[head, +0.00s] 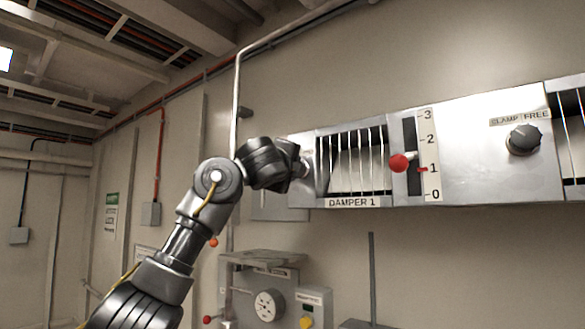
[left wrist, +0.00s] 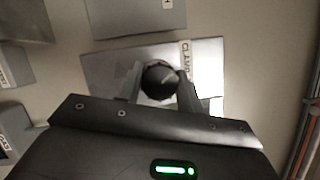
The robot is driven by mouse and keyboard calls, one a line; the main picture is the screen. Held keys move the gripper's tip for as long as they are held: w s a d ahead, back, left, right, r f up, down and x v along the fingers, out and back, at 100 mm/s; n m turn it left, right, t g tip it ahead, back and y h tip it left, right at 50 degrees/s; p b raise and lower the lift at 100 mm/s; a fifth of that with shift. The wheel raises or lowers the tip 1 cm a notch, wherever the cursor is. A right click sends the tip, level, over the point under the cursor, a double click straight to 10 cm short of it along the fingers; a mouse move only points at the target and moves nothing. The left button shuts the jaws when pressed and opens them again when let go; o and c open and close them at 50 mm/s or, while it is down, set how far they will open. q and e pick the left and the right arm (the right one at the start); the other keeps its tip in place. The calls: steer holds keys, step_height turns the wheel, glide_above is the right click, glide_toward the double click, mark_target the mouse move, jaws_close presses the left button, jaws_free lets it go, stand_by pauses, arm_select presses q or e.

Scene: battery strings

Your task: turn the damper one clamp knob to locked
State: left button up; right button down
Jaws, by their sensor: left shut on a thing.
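The damper 1 clamp knob (left wrist: 160,79) is dark and round with a light line on its face. It sits between the two fingers of my left gripper (left wrist: 163,90) in the left wrist view, on a pale metal plate. A label (left wrist: 185,56) beside it starts with "CLAM"; the rest is hidden. In the head view my left gripper (head: 304,163) is at the left end of the DAMPER 1 panel (head: 308,203), and the gripper hides the knob. The gripper is shut on the knob. My right gripper is not in view.
Right of the grille (head: 358,160), a lever with a red ball (head: 399,163) stands near 1 on a 0–3 scale. Further right is another dark knob (head: 523,140) labelled "CLAMP: FREE". Below stands a grey box with a dial (head: 267,304).

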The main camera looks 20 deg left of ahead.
arm_select(q)
steer(key=shift+n, duration=0.9)
steer(key=shift+g, duration=0.3)
steer(key=o, duration=1)
steer(key=shift+c, duration=0.2)
steer(key=s+b, duration=0.7)
steer(key=s, duration=0.4)
steer(key=shift+f+b, duration=0.35)
steer(key=shift+w, duration=0.1)
